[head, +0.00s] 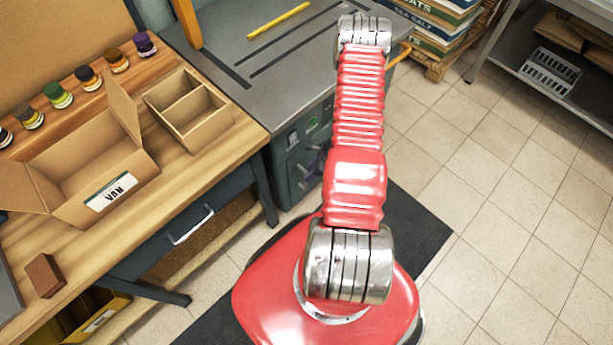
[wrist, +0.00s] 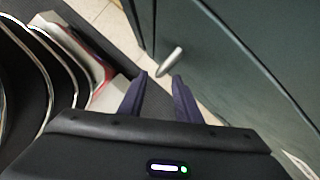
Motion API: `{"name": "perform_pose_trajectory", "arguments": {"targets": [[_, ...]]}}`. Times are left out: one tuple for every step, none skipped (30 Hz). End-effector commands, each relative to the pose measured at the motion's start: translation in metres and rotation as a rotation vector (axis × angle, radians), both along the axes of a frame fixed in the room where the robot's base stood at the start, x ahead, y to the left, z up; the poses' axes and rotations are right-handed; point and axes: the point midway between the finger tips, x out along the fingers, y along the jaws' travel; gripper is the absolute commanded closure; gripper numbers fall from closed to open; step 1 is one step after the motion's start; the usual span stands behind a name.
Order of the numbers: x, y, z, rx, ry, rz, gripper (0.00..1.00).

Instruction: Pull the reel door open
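The dark green cabinet door (wrist: 235,50) fills the right of the wrist view and looks closed. I cannot tell from its look alone that it is the reel door. A pale metal handle (wrist: 171,61) stands out from it. My gripper (wrist: 159,77) is open, with its two purple fingers apart and nothing between them. The handle lies just beyond the fingertips; its near end is close to the gap between them. In the head view, the green cabinet (head: 291,172) stands under the grey worktop, and my red arm hides part of its front and most of the gripper.
A wooden bench (head: 215,143) with an open cardboard box (head: 75,165), a divided box (head: 188,105) and several small jars stands at left. A yellow pencil (head: 278,20) lies on the grey worktop (head: 232,62). Stacked sacks (head: 440,25) stand behind. Tiled floor (head: 500,200) at right is clear.

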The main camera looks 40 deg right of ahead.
Motion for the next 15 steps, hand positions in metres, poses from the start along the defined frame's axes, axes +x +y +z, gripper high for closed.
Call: {"name": "perform_pose_trajectory", "arguments": {"targets": [[0.002, 0.002, -0.007, 0.002, 0.001, 0.001, 0.69], [0.003, 0.003, -0.010, 0.002, 0.001, 0.001, 0.69], [0.004, 0.004, -0.014, 0.002, 0.001, 0.001, 0.69], [0.005, 0.005, -0.017, 0.001, 0.001, 0.002, 0.69], [0.007, 0.005, -0.021, 0.001, 0.001, 0.000, 0.69], [0.008, 0.007, -0.025, 0.002, 0.001, 0.001, 0.69], [0.009, 0.008, -0.028, 0.001, 0.001, 0.002, 0.69], [0.010, 0.008, -0.031, 0.001, 0.001, 0.002, 0.69], [0.012, 0.009, -0.035, 0.000, 0.000, 0.001, 0.69], [0.012, 0.010, -0.038, 0.001, 0.001, 0.002, 0.69], [0.013, 0.011, -0.041, 0.002, 0.001, 0.001, 0.69], [0.015, 0.011, -0.044, 0.000, 0.000, 0.001, 0.69], [0.016, 0.011, -0.046, 0.000, 0.000, 0.001, 0.69], [0.016, 0.012, -0.048, 0.001, 0.001, 0.000, 0.69], [0.016, 0.013, -0.050, 0.001, 0.001, 0.000, 0.69]]}}
